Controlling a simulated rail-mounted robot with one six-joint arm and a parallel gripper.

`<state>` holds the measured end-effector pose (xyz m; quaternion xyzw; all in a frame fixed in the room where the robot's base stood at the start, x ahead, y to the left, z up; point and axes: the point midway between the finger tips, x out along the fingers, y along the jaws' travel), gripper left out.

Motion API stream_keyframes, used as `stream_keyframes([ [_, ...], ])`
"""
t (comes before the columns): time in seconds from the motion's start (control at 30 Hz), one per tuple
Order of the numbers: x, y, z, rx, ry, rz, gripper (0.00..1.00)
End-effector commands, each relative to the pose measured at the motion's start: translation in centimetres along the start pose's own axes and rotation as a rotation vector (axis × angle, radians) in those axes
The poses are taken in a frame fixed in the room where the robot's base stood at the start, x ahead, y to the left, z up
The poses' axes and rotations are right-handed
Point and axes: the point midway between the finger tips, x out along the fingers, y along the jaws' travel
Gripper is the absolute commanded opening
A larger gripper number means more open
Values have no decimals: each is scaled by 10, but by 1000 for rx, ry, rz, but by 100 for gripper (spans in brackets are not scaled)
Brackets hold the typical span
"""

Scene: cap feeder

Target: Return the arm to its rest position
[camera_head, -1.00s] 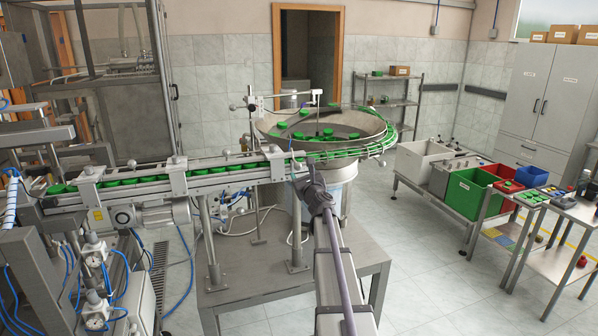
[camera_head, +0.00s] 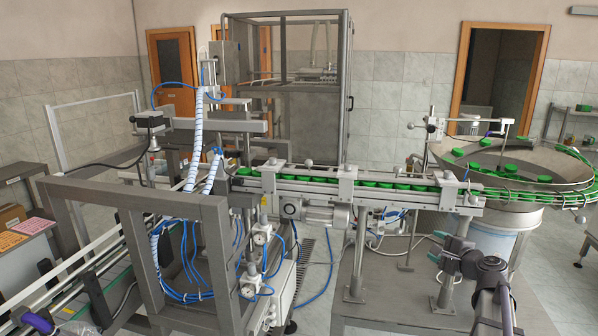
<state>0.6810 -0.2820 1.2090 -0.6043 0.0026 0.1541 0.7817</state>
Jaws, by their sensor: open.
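My arm rises from the bottom right, with its dark joint and purple-grey cable in view. My gripper (camera_head: 452,252) is at its far end, in front of the feeder's support stand and below the conveyor. The gripper looks open, with nothing seen between its fingers, though they are small and dark against the stand. The cap conveyor (camera_head: 325,187) carries a row of green caps (camera_head: 385,184) above and behind the gripper. The round bowl feeder (camera_head: 510,170) with loose green caps stands at the right.
A grey metal frame (camera_head: 135,235) with blue hoses and gauges stands at the left and centre. The steel table (camera_head: 400,290) under the conveyor has some bare surface. A tall enclosure (camera_head: 300,110) stands behind. Trays (camera_head: 25,232) lie at the far left.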

Motion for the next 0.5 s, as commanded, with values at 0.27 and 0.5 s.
stream_keyframes([
  [0.27, -62, 196, 157, -860, -483, 893, 58],
  [0.5, -126, 262, 236, -1269, -708, 1336, 58],
])
